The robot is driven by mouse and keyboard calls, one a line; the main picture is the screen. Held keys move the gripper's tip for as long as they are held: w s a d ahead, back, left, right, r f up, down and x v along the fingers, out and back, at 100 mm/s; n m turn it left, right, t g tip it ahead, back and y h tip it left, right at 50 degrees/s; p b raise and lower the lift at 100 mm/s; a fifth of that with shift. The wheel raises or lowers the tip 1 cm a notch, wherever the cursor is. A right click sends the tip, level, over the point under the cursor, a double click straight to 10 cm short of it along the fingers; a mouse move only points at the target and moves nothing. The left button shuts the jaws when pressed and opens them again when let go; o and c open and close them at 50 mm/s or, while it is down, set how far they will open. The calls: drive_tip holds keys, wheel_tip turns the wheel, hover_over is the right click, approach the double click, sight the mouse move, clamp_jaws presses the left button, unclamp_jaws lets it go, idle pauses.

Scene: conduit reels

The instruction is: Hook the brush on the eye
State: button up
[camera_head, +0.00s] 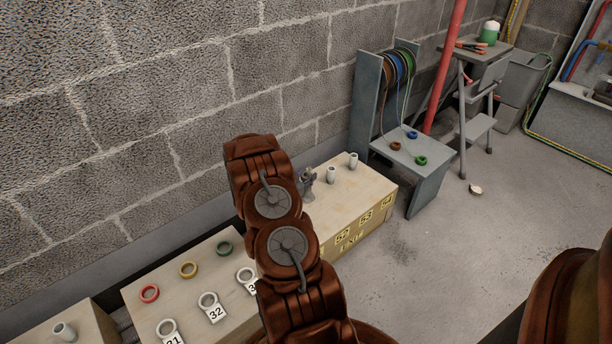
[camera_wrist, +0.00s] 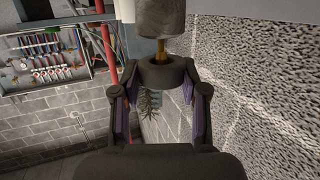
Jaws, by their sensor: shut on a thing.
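In the wrist view my gripper (camera_wrist: 161,112) is shut, its purple-padded fingers on either side of a dark collar. From the collar a brass stem (camera_wrist: 160,50) runs up to a grey cylinder (camera_wrist: 160,18). A dark bristly shape, which looks like the brush (camera_wrist: 150,104), shows between the fingers. How it joins the collar is unclear. In the head view my arm hides most of the gripper area. Ring-shaped ends lie on the grey reel stand: brown (camera_head: 395,146), blue (camera_head: 412,135) and green (camera_head: 421,160). I cannot tell which ring, if any, is the eye.
A wooden box (camera_head: 372,208) with numbered labels bears short grey cylinders (camera_head: 353,160). A nearer table (camera_head: 185,312) holds red, yellow and green rings and numbered tags. A red pipe (camera_head: 446,70) stands behind the reel stand (camera_head: 428,187). Floor at right is mostly clear.

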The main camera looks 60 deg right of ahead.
drive_tip(key=shift+f, duration=1.15)
drive_tip(key=o, duration=1.1)
drive_tip(key=shift+o, duration=0.6)
drive_tip(key=o, duration=0.4)
drive_tip(key=shift+r, duration=0.1)
wheel_tip(320, 180, up, 10)
drive_tip(key=p, duration=0.5)
idle(0.4)
